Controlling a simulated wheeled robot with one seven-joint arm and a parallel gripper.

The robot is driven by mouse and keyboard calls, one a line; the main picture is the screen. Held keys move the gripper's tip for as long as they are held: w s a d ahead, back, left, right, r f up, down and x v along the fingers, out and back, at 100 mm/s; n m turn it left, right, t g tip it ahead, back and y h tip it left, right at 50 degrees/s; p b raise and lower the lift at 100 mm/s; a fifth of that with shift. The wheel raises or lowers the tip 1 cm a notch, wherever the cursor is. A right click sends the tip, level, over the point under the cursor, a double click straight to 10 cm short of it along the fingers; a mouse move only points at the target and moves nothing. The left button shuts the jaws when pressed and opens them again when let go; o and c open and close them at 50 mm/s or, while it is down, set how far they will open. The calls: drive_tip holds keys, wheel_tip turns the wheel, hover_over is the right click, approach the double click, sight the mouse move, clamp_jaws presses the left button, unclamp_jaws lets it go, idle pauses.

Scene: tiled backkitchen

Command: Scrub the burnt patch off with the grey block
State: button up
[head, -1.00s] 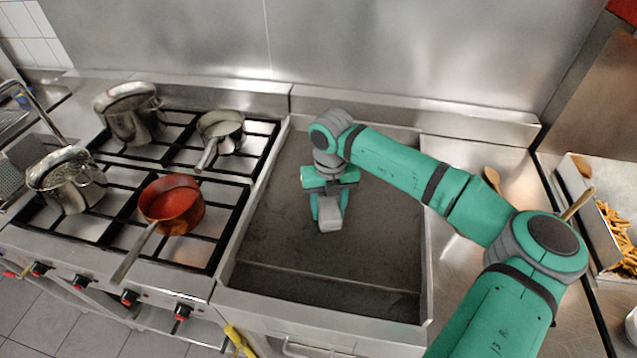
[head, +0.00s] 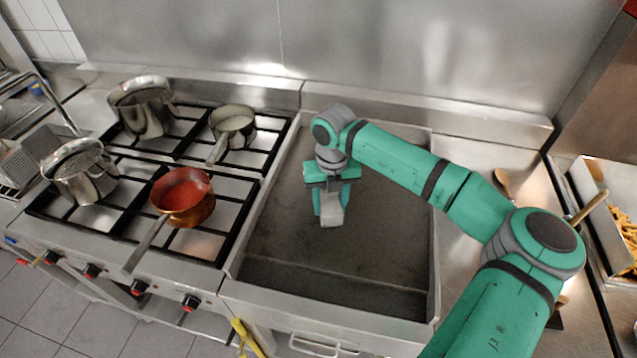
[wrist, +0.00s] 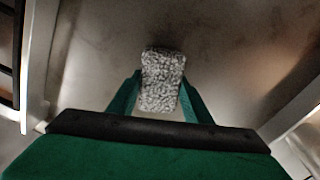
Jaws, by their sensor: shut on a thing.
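My gripper (head: 330,208) is shut on the grey block (head: 331,215). It points down over the dark griddle plate (head: 385,235), left of the plate's middle. In the wrist view the block (wrist: 162,82) looks rough and speckled, and it sits between my two green fingers. I cannot tell whether the block touches the plate. The plate shows faint darker smudges, but no burnt patch stands out clearly. Part of the plate is hidden behind my arm and gripper.
Raised metal walls edge the griddle. A gas hob on the left holds a copper pan with red sauce (head: 183,190), a small saucepan (head: 232,122) and two steel pots (head: 143,108). Right of the griddle are a steel counter with a wooden spoon (head: 503,182) and a tray of fries (head: 628,235).

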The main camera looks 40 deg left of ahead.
drive_tip(key=shift+s+a, duration=0.4)
drive_tip(key=shift+a, duration=0.35)
drive_tip(key=shift+s+a+r, duration=0.1)
drive_tip(key=shift+a+r, duration=0.05)
drive_tip(key=shift+r, duration=3.95)
